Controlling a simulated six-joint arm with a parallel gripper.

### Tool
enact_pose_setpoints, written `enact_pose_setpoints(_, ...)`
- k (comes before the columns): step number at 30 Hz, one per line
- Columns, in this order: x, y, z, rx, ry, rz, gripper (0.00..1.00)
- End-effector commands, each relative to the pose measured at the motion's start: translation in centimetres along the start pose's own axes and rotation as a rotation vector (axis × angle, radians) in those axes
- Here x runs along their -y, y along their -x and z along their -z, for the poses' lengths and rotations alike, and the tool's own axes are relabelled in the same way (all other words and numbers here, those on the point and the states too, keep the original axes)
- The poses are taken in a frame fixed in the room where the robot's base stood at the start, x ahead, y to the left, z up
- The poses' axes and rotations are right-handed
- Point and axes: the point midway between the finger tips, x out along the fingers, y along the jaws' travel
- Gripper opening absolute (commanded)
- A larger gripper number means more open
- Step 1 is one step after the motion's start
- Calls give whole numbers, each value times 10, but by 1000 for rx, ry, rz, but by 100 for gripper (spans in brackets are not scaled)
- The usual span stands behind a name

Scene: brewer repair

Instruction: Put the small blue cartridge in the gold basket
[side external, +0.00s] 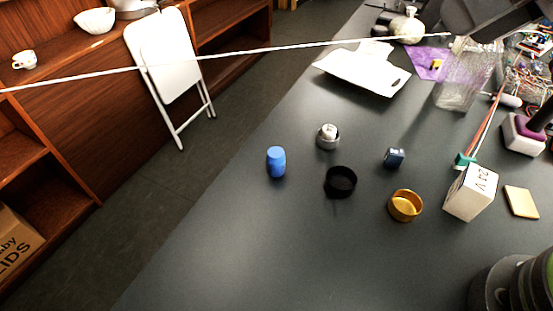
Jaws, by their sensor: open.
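A small bright blue cylinder, which looks like the blue cartridge (276,162), stands upright on the dark table near its left edge. The gold basket (405,206) is a short round open cup right of centre; its visible inside looks empty. The cartridge stands to the left of the basket and farther back, apart from it. A small dark blue block (394,158) lies behind the basket. I cannot see my gripper in this view.
A black round cup (340,182) stands between cartridge and basket. A silver round part (328,136) is behind it. A white 24V box (470,192) stands close right of the basket. A clear container (462,80) is farther back. The front left of the table is clear.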

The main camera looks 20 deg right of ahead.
Motion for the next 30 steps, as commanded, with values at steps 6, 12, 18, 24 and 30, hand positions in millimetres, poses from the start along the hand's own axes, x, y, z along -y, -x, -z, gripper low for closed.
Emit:
enact_pose_setpoints(6,21,-93,22,59,245,60,63)
enact_pose_setpoints(12,33,-179,10,112,454,60,63)
enact_pose_setpoints(18,36,-230,-11,153,582,41,63)
enact_pose_setpoints(24,35,-253,-19,164,613,36,63)
enact_pose_setpoints(30,34,-279,-23,164,613,35,63)
